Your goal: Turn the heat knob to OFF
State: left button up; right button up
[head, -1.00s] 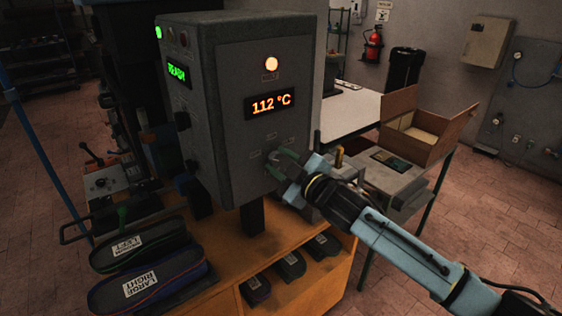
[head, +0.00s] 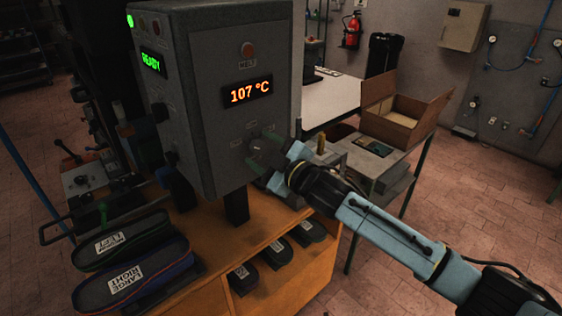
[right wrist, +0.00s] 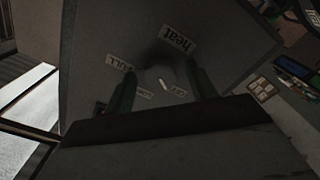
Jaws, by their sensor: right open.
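The heat knob (head: 257,146) is on the front of the grey control box (head: 205,110), below the orange 107 °C display (head: 247,92). My right gripper (head: 269,155) is open at the knob, with its fingers close to the panel. In the right wrist view the two fingers stand either side of a white pointer mark (right wrist: 164,84), apart from each other. The mark lies near the small label (right wrist: 178,91) that seems to read OFF. Whether the fingers touch the knob is unclear. My left gripper is out of view.
The lamp (head: 248,50) above the display is dull. A green READY display (head: 152,61) is on the box's side. Shoe-shaped pieces labelled LEFT and RIGHT (head: 130,275) lie on the wooden bench (head: 205,302). An open cardboard box (head: 400,122) stands to the right.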

jog(key=b+v, duration=0.1)
jog(key=v, duration=1.2)
jog(key=shift+w, duration=0.1)
